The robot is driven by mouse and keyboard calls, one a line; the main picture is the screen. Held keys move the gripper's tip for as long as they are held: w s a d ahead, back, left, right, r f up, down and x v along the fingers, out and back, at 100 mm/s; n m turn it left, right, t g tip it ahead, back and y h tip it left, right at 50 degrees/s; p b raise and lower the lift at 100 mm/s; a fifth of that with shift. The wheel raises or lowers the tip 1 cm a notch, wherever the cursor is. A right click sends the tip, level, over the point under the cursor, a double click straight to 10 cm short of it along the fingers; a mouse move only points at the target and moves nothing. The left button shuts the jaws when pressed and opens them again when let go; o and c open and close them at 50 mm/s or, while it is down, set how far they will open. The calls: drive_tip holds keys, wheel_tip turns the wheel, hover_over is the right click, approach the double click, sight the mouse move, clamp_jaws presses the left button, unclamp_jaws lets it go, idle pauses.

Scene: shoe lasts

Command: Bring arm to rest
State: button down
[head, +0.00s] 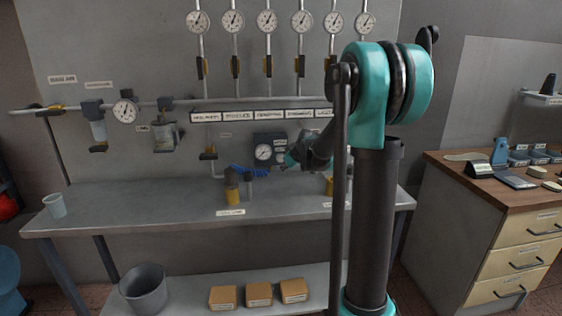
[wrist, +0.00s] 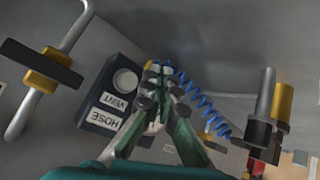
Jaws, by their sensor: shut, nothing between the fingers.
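My gripper shows in the wrist view (wrist: 158,80) with its two green fingers closed together at the dark tips and nothing between them. Behind the tips are a dark box with a round face (wrist: 118,88), carrying labels that read HOSE and VENT upside down, and a coiled blue hose (wrist: 200,100). I cannot tell whether the fingers touch either. In the head view my arm reaches toward the wall bench, and its far end is small near the gauge box (head: 268,150); the fingers are not clear there.
A grey bench (head: 130,205) runs along the wall, with a cup (head: 54,205) at left and a yellow-based fitting (head: 233,192) near the blue hose. Gauges (head: 233,22) and pipes line the panel. A wooden-topped drawer cabinet (head: 470,200) stands right. A bucket (head: 144,290) and boxes (head: 259,294) sit below.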

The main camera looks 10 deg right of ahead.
drive_tip(key=shift+s, duration=0.2)
drive_tip(key=s+d+f+m+g+h, duration=0.1)
drive_tip(key=s+f, duration=0.3)
drive_tip(key=s, duration=0.9)
drive_tip(key=s+d+f+m+g+h, duration=0.1)
drive_tip(key=s+f+m, duration=0.3)
drive_tip(key=s, duration=0.9)
drive_tip(key=s+d+f+m+g+h, duration=0.1)
drive_tip(key=s+f, duration=0.5)
drive_tip(key=s, duration=0.7)
drive_tip(key=shift+s+d+m+g, duration=0.2)
drive_tip(key=shift+d+m+g, duration=0.2)
drive_tip(key=shift+m+g, duration=0.45)
drive_tip(key=shift+r, duration=0.1)
